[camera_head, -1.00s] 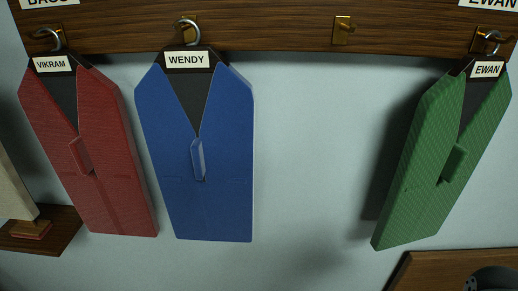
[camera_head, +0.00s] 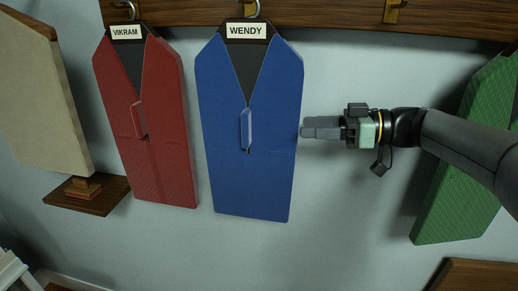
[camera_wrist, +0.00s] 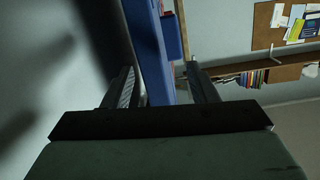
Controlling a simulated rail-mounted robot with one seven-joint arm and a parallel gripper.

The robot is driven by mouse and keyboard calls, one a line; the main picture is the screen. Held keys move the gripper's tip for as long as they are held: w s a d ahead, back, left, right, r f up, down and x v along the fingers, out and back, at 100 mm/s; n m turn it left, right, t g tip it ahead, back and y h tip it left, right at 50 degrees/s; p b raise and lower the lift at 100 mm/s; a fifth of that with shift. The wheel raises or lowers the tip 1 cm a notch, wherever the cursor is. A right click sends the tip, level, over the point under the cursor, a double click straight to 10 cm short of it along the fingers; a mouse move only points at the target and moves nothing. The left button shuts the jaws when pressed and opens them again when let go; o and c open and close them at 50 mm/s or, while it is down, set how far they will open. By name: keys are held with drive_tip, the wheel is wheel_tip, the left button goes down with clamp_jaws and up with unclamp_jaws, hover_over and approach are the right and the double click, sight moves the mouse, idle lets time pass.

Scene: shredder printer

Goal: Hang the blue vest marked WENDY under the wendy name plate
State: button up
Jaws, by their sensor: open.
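The blue vest (camera_head: 222,120) with the WENDY label (camera_head: 246,31) hangs by its metal ring from a hook on the wooden rail, second from the left among the hanging vests. A raised blue tab (camera_head: 246,130) stands out from its front. My gripper (camera_head: 304,128) is open at the vest's right edge, about level with the tab. In the wrist view the vest's blue side (camera_wrist: 148,50) shows between the two spread fingers; I cannot tell whether they touch it. Wall name plates are out of view.
The red VIKRAM vest (camera_head: 165,130) hangs close on the left. A green vest (camera_head: 455,190) hangs at the right, partly behind my arm. A brass hook (camera_head: 392,10) on the rail (camera_head: 320,14) is empty. A small wooden shelf (camera_head: 105,197) is at lower left.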

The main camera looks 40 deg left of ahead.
sight(277, 112)
drive_tip(key=shift+n+g+y, duration=0.5)
drive_tip(key=shift+n, duration=0.4)
drive_tip(key=a+p, duration=0.1)
drive_tip(key=a, duration=0.1)
drive_tip(key=s+a+r+p, duration=0.1)
drive_tip(key=a, duration=0.1)
drive_tip(key=s+a+r+p, duration=0.1)
drive_tip(key=a, duration=0.2)
drive_tip(key=shift+r, duration=0.1)
drive_tip(key=shift+s+a, duration=0.15)
drive_tip(key=shift+a, duration=0.3)
clamp_jaws()
